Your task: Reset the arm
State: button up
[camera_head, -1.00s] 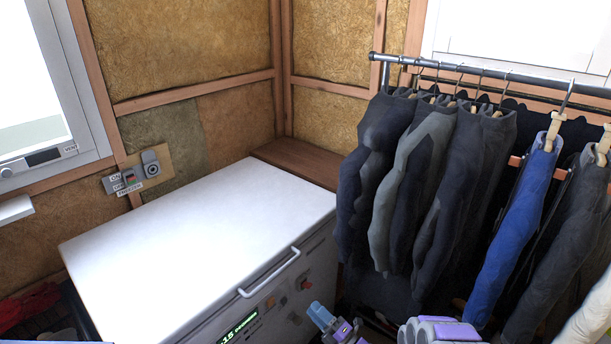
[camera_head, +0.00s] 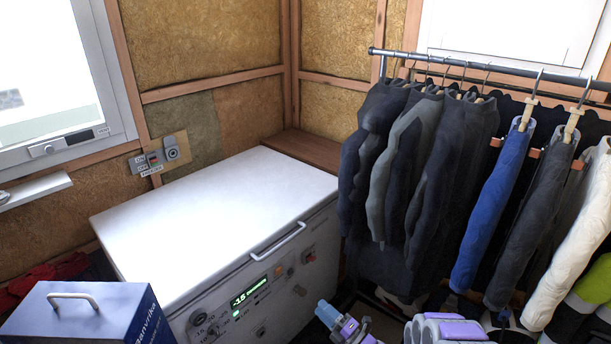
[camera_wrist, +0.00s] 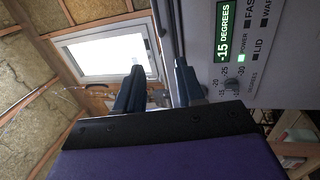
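My gripper (camera_head: 328,314) shows at the bottom of the head view, with blue fingers and purple and grey arm parts behind it. It is in front of the white chest freezer (camera_head: 220,210), near its lower right front corner. In the wrist view the two dark blue fingers of my gripper (camera_wrist: 160,85) stand apart, with nothing held between them. The freezer's front panel with a green -15 degrees display (camera_wrist: 226,32) fills the upper right of that view, turned on its side. The freezer lid is closed.
Dark, blue and white garments (camera_head: 490,200) hang from a metal rail (camera_head: 450,62) at the right, close to my arm. A blue box with a handle (camera_head: 85,315) stands at the lower left. A wall switch (camera_head: 160,155) is beside the window (camera_head: 45,70). The freezer top is bare.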

jog(key=w+d+r+m+g+h, duration=0.1)
jog(key=w+d+r+m+h, duration=0.2)
jog(key=d+h, duration=0.4)
jog(key=w+d+r+m+g+h, duration=0.1)
jog(key=w+d+m+g+h, duration=0.25)
jog(key=d, duration=0.55)
jog(key=s+d+r+m+g+h, duration=0.1)
jog(key=s+d+r+m+h, duration=0.3)
jog(key=r, duration=0.3)
jog(key=s+d+r+m+h, duration=0.25)
jog(key=d+r+h, duration=0.2)
jog(key=r, duration=0.25)
jog(key=s+a+r+m+g, duration=0.15)
jog(key=s+r+m, duration=0.25)
jog(key=s, duration=0.5)
jog(key=s+a+r+m+g, duration=0.1)
jog(key=s+r+m+g, duration=0.2)
jog(key=s+r+m, duration=0.35)
jog(key=s+a+m+g+y, duration=0.1)
jog(key=s+a, duration=0.3)
jog(key=s, duration=0.5)
jog(key=s+a+r+m+g+y, duration=0.1)
jog(key=s+a, duration=0.4)
jog(key=s, duration=0.5)
jog(key=s+a+r+m+g+y, duration=0.1)
jog(key=s+a, duration=0.4)
jog(key=s, duration=0.5)
jog(key=m+g, duration=0.1)
jog(key=g, duration=0.1)
jog(key=shift+g+y, duration=0.3)
